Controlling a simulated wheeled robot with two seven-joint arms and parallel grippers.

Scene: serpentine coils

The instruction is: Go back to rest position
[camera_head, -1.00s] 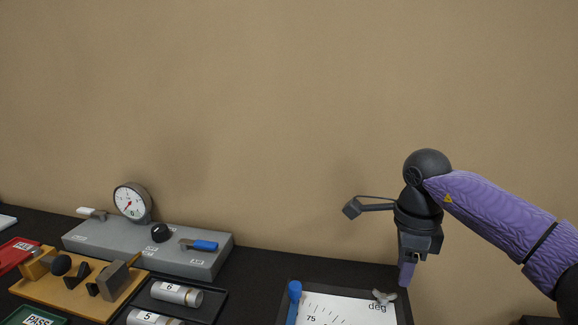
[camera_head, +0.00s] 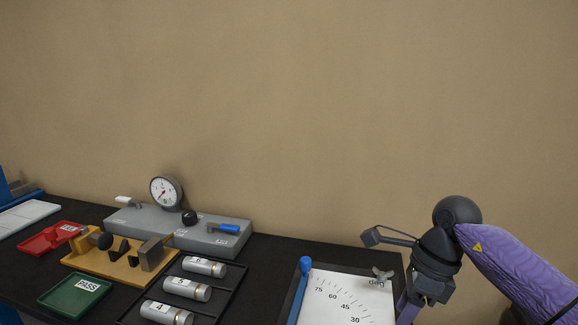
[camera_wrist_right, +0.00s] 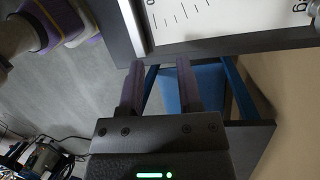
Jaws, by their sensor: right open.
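My right gripper (camera_head: 405,308) is at the right edge of the table in the head view, beside the white angle board. In the right wrist view its two purple fingers (camera_wrist_right: 160,85) stand apart with nothing held between them. The dark edge of the board's tray lies just past the fingertips. My left gripper is not in view.
The angle board (camera_head: 345,300) has a blue handle (camera_head: 302,285) on its left. A grey gauge block (camera_head: 180,235) stands at the back, with a tray of numbered cylinders (camera_head: 187,289), a green PASS tray (camera_head: 76,294) and a red tray (camera_head: 50,238) around it.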

